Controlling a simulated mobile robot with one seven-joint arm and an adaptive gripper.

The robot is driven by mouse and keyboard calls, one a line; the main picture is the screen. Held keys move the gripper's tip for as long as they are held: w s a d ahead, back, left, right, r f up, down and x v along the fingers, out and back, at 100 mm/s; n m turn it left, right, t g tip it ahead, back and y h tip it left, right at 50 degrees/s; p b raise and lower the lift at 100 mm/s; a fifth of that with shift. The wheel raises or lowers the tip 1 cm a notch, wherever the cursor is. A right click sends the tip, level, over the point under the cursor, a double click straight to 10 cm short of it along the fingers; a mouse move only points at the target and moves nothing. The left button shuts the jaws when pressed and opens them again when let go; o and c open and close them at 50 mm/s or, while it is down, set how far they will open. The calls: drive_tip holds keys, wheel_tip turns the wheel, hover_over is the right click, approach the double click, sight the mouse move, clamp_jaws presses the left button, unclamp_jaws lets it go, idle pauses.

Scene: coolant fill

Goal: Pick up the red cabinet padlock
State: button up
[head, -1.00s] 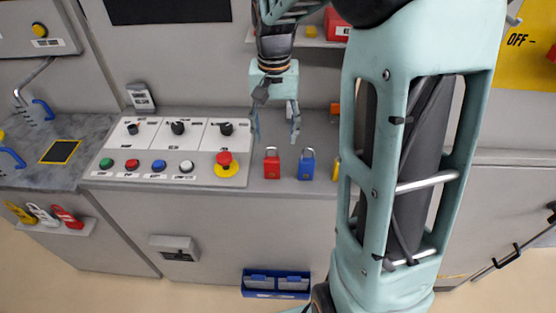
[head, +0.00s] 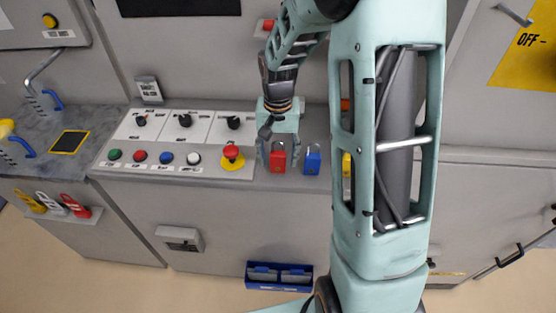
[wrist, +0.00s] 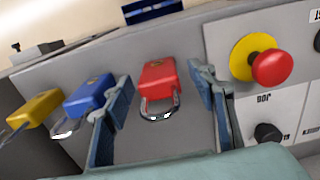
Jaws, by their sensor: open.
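The red padlock (head: 278,162) stands on the grey console ledge, right of the red emergency button. In the wrist view its red body (wrist: 158,79) and silver shackle (wrist: 160,112) lie between my open fingers, with a gap on both sides. My gripper (head: 278,155) is open and reaches down over the padlock from behind. In the wrist view my gripper (wrist: 160,105) has one finger on each side of the padlock; the left finger is close to the blue padlock (wrist: 91,94). The blue padlock (head: 312,162) stands just right of the red one.
A yellow padlock (head: 346,165) stands further right, partly hidden by my arm. The emergency button (head: 232,155) on its yellow base is close on the left. A blue bin (head: 279,275) is below the ledge.

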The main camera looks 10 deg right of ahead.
drive_tip(key=c, duration=1.4)
drive_tip(key=shift+r, duration=0.15)
